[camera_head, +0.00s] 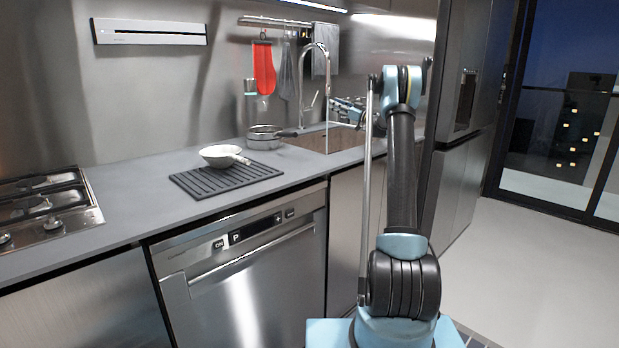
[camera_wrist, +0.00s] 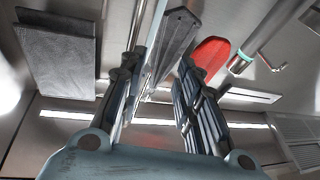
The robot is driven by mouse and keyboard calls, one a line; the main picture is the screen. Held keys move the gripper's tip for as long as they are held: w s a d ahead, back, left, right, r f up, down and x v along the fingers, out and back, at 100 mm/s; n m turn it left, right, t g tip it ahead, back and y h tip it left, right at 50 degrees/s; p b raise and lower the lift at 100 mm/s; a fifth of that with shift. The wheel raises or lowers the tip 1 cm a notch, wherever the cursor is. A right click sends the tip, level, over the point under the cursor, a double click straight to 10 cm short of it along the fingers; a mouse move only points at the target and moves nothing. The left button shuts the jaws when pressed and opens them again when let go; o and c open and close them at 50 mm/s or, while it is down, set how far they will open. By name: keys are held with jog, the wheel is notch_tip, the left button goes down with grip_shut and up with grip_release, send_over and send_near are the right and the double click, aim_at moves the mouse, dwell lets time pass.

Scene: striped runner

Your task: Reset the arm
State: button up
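My arm rises at the right of the head view, bent at its upper joint. My gripper (camera_head: 347,108) points left over the sink area, near the tap (camera_head: 325,75), partly blurred against the bright steel. In the wrist view, the two dark fingers of my gripper (camera_wrist: 160,68) stand apart. No held object shows between them; a hanging grey cloth (camera_wrist: 176,45) appears behind the gap. Whether the gripper touches the tap cannot be told.
A red mitt (camera_head: 264,68) hangs from the wall rail. A white pan (camera_head: 221,156) sits on a black ribbed mat (camera_head: 205,188), with a metal pot (camera_head: 263,140) behind it. A hob (camera_head: 45,212) is at the left. The floor (camera_head: 530,285) at right is clear.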

jog(key=s+a+r+m+g+h, duration=0.15)
jog(key=s+a, duration=0.25)
jog(key=s, duration=0.6)
jog(key=s+a+g+h, duration=0.2)
jog(key=s+a+g, duration=0.15)
jog(key=s, duration=0.55)
jog(key=s+f+m+g+h, duration=0.1)
jog(key=s+f+h, duration=0.1)
jog(key=s, duration=0.8)
jog(key=s+f+m+g+h, duration=0.1)
jog(key=s+f, duration=0.3)
jog(key=s, duration=0.6)
jog(key=s+f+m+g+h, duration=0.1)
jog(key=s+f+m+h, duration=0.1)
jog(key=s, duration=0.8)
notch_tip(320, 180, down, 2)
jog(key=shift+s+d+f+h, duration=0.1)
jog(key=shift+s+h, duration=0.05)
jog(key=shift+h, duration=0.3)
jog(key=s+d+f+m+g+h, duration=0.1)
jog(key=s+d+f+m+h, duration=0.2)
jog(key=s+d+f, duration=0.3)
jog(key=s+d+f+m+h, duration=0.3)
jog(key=s+d+f, duration=0.3)
jog(key=s+f, duration=0.9)
jog(key=s+h, duration=0.1)
jog(key=s, duration=0.6)
jog(key=shift+s+d+g+h, duration=0.3)
jog(key=shift+s+g+h, duration=0.05)
jog(key=shift+g+h, duration=0.05)
